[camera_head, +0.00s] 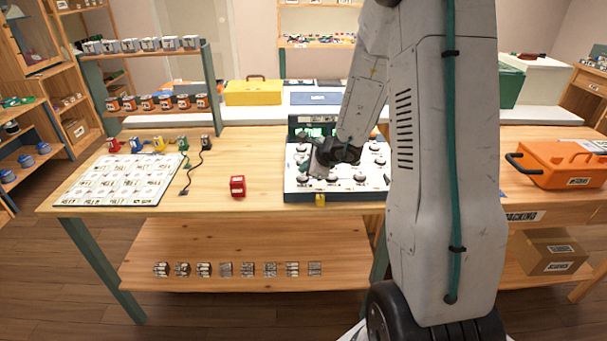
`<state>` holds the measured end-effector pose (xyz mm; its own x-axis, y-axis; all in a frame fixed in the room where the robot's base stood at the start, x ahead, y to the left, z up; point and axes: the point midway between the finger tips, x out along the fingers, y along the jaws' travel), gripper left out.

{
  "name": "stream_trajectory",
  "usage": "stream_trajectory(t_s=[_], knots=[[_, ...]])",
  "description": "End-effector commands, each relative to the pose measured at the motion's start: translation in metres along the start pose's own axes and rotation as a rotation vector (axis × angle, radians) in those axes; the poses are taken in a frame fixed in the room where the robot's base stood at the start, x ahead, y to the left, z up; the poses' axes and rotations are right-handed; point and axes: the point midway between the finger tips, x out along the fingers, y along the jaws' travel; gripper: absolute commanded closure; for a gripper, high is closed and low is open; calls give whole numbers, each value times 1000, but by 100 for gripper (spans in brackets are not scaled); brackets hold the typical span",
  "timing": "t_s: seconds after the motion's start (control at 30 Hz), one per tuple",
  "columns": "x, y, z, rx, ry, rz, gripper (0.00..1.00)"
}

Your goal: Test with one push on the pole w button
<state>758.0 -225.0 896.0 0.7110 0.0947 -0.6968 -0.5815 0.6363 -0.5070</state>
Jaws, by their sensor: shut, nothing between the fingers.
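A test panel (292,190) with a white top and dark blue sides lies on the wooden workbench (220,195). Several round dark knobs or buttons with small labels stand on its top, and a green-lit display (312,122) is at its back. The labels are too small to read, so I cannot tell which button is pole w. My gripper (312,172) is shut and points down over the left part of the panel, close to its buttons. I cannot tell whether it touches one. My own arm hides the panel's right side and part of its middle.
A red block (237,186) stands left of the panel. Further left are a label sheet (118,180) and a dark cable (192,172). A yellow toolbox (253,92) is behind; an orange toolbox (565,164) sits at right. The bench between sheet and panel is mostly clear.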

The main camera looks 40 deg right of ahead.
Motion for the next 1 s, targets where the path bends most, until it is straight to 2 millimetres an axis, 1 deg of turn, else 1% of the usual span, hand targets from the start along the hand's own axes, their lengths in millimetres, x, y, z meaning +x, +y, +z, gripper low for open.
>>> stream_trajectory(t_s=[0.1,0.47,1.0], knots=[[-4,-3,3,0,0,-1,100],[-7,-5,5,-1,-1,-1,100],[-43,-32,31,-2,-1,-2,100]])
